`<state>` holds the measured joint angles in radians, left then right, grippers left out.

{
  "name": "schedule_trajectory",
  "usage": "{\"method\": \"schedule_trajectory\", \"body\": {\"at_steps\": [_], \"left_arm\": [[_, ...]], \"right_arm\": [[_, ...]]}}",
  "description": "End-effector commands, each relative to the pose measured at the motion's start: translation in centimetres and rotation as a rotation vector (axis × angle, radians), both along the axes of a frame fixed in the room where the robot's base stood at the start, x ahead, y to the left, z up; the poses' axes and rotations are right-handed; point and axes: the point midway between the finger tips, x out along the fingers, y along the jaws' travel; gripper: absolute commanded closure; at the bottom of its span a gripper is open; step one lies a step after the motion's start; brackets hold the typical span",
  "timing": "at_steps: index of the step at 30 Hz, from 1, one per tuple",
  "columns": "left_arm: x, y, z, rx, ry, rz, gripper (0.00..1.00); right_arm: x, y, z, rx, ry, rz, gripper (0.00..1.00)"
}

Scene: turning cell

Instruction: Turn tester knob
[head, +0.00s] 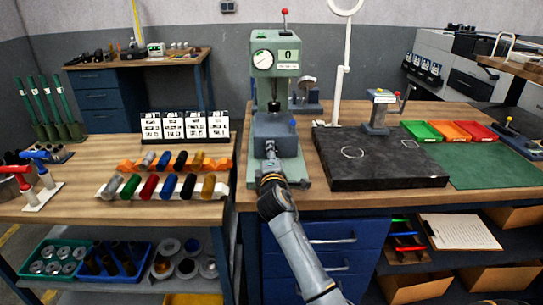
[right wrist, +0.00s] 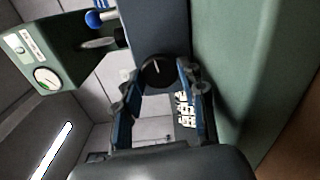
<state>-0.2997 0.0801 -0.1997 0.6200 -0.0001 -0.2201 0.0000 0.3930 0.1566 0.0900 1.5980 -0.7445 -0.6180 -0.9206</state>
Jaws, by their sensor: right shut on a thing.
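The tester (head: 275,70) is a green upright machine at the back middle of the bench, with a round dial gauge (head: 263,60) and a small display reading 0. In the right wrist view the gauge (right wrist: 45,78) shows at the left. The tester knob (right wrist: 157,70) is black with a pale mark and sits on the tester's dark front. My right gripper (right wrist: 156,76) is shut on the knob, a fingertip on each side. In the head view this gripper (head: 271,155) is at the tester's lower front and hides the knob. My left gripper is out of view.
Racks of coloured cylinders (head: 165,187) stand on the left bench. Green, orange and red trays (head: 455,132) lie further right.

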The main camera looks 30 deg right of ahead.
Motion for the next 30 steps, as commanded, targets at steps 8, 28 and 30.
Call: {"method": "schedule_trajectory", "body": {"at_steps": [8,28,30], "left_arm": [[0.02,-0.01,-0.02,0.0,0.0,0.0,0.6],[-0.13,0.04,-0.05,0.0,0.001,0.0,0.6],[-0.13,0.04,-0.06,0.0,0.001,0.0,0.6]], "right_arm": [[0.0,0.0,-0.03,0.009,-0.004,0.0,0.91],[-0.11,0.07,-0.4,0.01,0.003,-0.001,0.37],[-0.39,0.28,-0.46,0.01,0.003,-0.001,0.37]]}}
